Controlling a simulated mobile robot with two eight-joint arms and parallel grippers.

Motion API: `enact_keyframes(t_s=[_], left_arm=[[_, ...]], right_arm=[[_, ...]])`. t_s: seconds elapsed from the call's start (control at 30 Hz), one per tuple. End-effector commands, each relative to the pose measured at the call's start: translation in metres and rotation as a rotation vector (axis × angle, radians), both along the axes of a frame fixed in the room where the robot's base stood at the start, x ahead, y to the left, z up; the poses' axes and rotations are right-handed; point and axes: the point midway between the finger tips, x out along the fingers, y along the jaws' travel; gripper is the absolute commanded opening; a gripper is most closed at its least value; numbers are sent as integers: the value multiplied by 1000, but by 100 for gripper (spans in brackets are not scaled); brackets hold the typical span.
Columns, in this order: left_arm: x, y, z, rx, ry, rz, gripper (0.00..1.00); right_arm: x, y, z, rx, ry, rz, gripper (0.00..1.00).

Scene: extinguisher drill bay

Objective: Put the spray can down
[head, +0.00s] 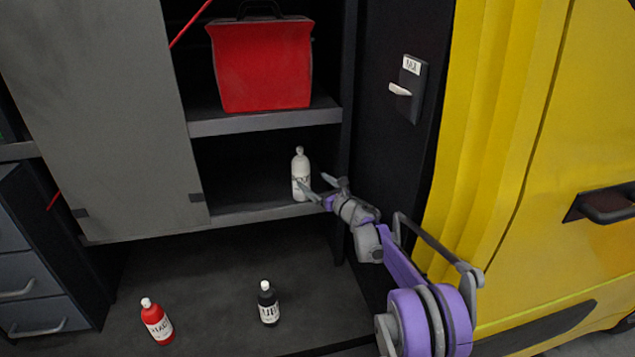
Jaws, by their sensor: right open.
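A white spray can (300,174) with a dark-lettered label stands upright on the lower shelf (262,213), close to the shelf's front edge and right end. My right gripper (322,185) is open just to the right of the can, its fingers pointing left toward it. One fingertip overlaps the can's right side in the picture; I cannot tell whether it touches. Nothing shows between the fingers. My left gripper is not in view.
A red box (262,65) stands on the shelf above. A red bottle (157,322) and a black bottle (268,304) stand below, in front. A dark panel with a white lever switch (401,89) and a yellow vehicle (560,120) are to the right. A grey door (95,110) covers the left shelves.

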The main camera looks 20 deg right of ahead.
Motion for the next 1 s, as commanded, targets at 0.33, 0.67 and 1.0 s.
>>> enact_keyframes(t_s=[0.33,0.67,1.0], left_arm=[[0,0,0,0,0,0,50],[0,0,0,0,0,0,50],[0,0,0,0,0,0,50]], right_arm=[[-2,3,1,8,1,-3,100],[-47,17,54,539,76,-220,100],[-213,55,38,1623,215,-686,100]])
